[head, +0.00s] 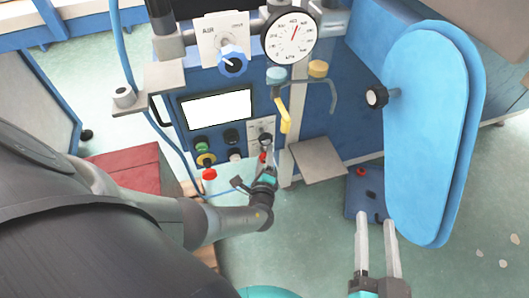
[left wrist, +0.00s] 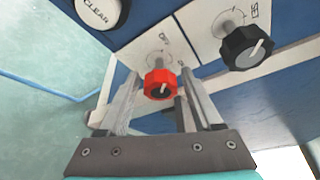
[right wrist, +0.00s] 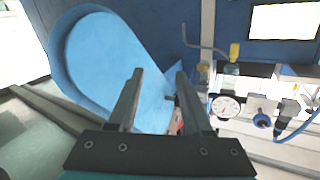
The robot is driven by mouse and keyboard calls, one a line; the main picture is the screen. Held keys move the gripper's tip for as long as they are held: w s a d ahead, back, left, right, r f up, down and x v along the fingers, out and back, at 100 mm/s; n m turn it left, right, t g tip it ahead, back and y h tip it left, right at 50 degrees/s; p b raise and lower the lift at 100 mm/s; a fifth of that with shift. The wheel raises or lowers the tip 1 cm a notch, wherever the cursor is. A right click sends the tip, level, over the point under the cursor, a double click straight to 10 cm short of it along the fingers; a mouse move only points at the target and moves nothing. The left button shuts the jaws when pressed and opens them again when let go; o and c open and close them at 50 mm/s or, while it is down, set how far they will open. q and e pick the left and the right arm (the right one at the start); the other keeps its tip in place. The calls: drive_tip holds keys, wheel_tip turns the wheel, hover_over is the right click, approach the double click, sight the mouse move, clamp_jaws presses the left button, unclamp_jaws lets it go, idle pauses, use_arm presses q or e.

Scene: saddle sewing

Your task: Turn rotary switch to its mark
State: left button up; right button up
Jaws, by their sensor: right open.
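A red rotary knob (left wrist: 158,84) with a pale pointer line stands on a white plate (left wrist: 150,45) lettered OFF. A black rotary knob (left wrist: 246,47) with a white pointer line stands on a neighbouring plate, up and to the right. In the head view the red knob (head: 263,157) sits below the black one (head: 266,139). My left gripper (left wrist: 159,76) is open, its fingers on either side of the red knob with visible gaps; in the head view it is at the panel (head: 264,168). My right gripper (head: 376,224) is open and empty, away from the panel.
The control panel also carries a screen (head: 217,109), a gauge (head: 291,38), a blue AIR knob (head: 233,61), a yellow lever (head: 285,115) and several buttons. A white CLEAR button (left wrist: 98,10) is near my left fingers. A large blue pad (head: 432,130) stands at right.

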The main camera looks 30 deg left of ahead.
use_arm(q)
drive_tip(key=shift+o, duration=0.7)
drive_tip(key=p+v, duration=0.5)
drive_tip(key=v, duration=1)
drive_tip(key=shift+p, duration=0.3)
use_arm(e)
drive_tip(key=s+d+f+g+h, duration=0.2)
drive_tip(key=d+f+g+h, duration=0.1)
drive_tip(key=d+g, duration=0.6)
drive_tip(key=shift+s+n+g+h, duration=0.3)
drive_tip(key=shift+s+g+h, duration=0.1)
drive_tip(key=shift+h, duration=0.5)
use_arm(q)
drive_tip(key=shift+s+f, duration=0.1)
drive_tip(key=shift+s, duration=0.1)
use_arm(e)
drive_tip(key=shift+f, duration=0.1)
